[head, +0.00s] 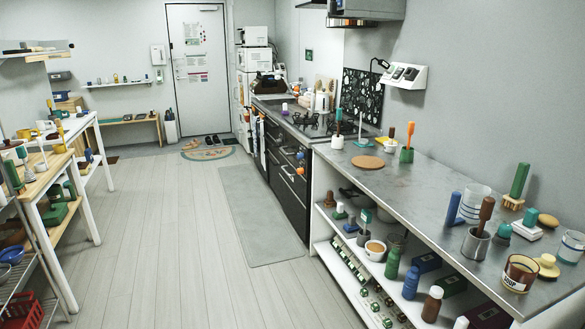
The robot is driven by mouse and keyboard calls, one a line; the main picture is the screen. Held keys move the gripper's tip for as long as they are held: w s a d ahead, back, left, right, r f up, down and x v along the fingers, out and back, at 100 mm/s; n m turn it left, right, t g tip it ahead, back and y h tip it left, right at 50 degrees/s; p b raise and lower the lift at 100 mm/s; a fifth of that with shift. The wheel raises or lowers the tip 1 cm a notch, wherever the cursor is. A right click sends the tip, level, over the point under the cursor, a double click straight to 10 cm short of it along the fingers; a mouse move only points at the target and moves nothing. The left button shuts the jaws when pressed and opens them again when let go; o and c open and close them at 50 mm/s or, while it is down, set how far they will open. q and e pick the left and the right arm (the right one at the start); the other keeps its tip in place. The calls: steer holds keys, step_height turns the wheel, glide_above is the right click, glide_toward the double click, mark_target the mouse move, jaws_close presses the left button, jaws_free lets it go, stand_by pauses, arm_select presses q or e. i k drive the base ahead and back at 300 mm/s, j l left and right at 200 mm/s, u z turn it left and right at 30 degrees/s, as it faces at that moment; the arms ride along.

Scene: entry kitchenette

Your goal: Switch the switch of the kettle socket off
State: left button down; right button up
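A white socket box (404,75) with several dark switches or sockets on its slanted face is mounted on the right wall above the counter. A black cable (380,63) runs into its left side. The switch positions are too small to tell, and I cannot tell which switch belongs to the kettle. I cannot make out a kettle for certain. Neither of my grippers shows in the head view.
A long grey counter (408,185) below the socket box holds cups, pots and brushes. A hob (318,124) and dark drawers (285,165) lie beyond it. Shelving (62,200) stands at left. The wooden floor (165,240) between is clear, with a grey mat (258,212).

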mark_target(400, 72)
steer(key=i, duration=1.4)
steer(key=i+j+z, duration=0.15)
steer(key=i+z, duration=0.3)
steer(key=i+j+z, duration=1.3)
steer(key=j, duration=0.25)
